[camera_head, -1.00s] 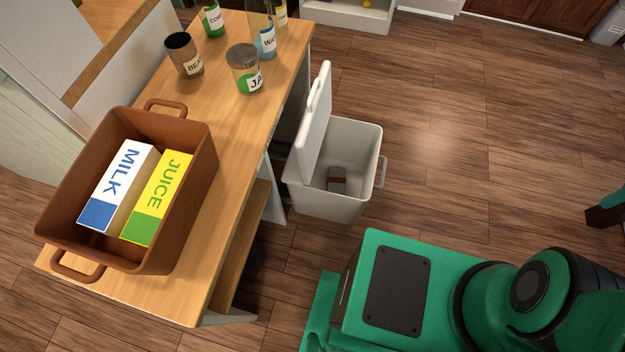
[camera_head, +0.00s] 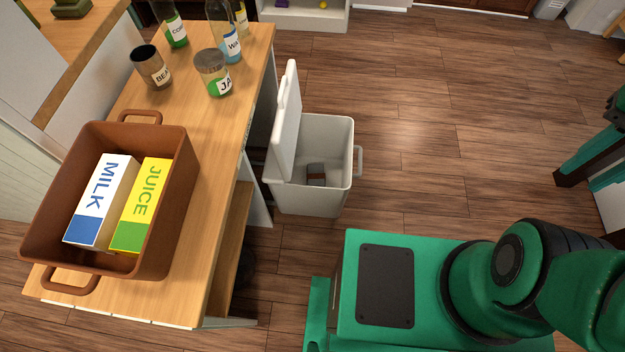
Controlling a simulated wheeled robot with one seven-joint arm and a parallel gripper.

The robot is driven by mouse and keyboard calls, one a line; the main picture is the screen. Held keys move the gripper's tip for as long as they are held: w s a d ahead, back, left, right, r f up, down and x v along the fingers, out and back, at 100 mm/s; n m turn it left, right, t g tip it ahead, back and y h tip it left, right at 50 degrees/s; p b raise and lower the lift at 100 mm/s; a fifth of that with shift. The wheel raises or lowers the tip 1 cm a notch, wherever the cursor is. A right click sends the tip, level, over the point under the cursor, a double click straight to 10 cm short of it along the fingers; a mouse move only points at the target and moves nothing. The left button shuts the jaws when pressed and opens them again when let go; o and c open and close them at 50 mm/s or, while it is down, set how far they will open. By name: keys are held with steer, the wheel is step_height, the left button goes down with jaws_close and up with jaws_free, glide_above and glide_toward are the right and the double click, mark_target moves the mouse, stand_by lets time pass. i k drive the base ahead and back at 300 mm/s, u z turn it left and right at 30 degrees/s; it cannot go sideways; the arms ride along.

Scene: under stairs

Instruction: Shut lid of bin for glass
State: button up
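A pale grey bin (camera_head: 318,194) stands on the floor just right of the wooden counter. Its lid (camera_head: 285,122) is open and stands nearly upright on the bin's left side. A small dark grey and brownish object (camera_head: 316,175) lies inside the bin. A handle (camera_head: 359,162) sticks out from the bin's right side. No label shows on the bin. My green arm and base are at the lower right, apart from the bin. My gripper is not clearly in view.
The wooden counter (camera_head: 215,140) holds a brown crate (camera_head: 172,225) with a milk carton (camera_head: 100,200) and a juice carton (camera_head: 141,205). A can (camera_head: 151,67), a jar (camera_head: 213,73) and bottles (camera_head: 223,32) stand at its far end. The floor (camera_head: 440,130) right of the bin is clear.

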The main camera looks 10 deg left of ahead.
mark_target(284, 135)
steer(key=k, duration=1.35)
steer(key=z, duration=0.5)
steer(key=i, duration=1)
steer(key=u, duration=1.25)
steer(key=i, duration=0.35)
steer(key=z, duration=0.15)
